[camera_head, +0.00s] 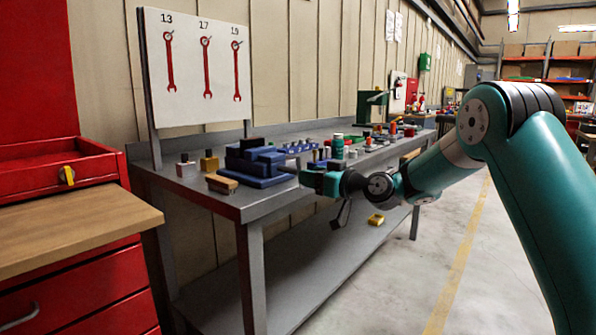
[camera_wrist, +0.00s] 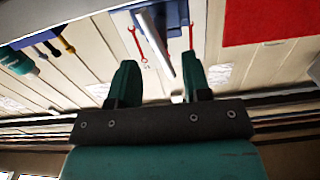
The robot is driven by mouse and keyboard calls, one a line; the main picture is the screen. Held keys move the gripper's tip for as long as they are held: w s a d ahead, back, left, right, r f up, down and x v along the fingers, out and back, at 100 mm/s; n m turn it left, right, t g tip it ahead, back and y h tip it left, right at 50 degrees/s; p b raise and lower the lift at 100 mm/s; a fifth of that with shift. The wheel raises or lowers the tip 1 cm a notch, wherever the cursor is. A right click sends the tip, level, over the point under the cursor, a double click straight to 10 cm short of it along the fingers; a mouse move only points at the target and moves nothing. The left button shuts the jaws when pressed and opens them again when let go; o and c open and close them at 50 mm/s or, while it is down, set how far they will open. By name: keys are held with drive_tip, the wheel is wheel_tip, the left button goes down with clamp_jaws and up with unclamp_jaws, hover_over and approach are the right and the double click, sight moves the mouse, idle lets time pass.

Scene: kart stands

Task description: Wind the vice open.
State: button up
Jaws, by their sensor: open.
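The blue vice (camera_head: 262,168) sits on the near end of the grey workbench, with dark jaw pieces on top. My gripper (camera_head: 312,182) is just to the right of the vice in the head view, at bench-top height, with its fingers pointing at it. In the wrist view my gripper (camera_wrist: 158,68) is open with nothing gripped. A blue part of the vice (camera_wrist: 178,12) and a grey bar-like part show beyond the fingertips, between the two fingers.
The workbench (camera_head: 235,203) carries small blocks left of the vice and a green bottle (camera_head: 338,146) behind my gripper. A wrench board (camera_head: 198,68) stands at the back. A red cabinet (camera_head: 80,290) with a wooden top is at left. The floor at right is clear.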

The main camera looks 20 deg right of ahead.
sight(297, 169)
drive_tip(key=x, duration=0.5)
drive_tip(key=shift+w+a, duration=0.1)
drive_tip(key=shift+w, duration=0.05)
clamp_jaws()
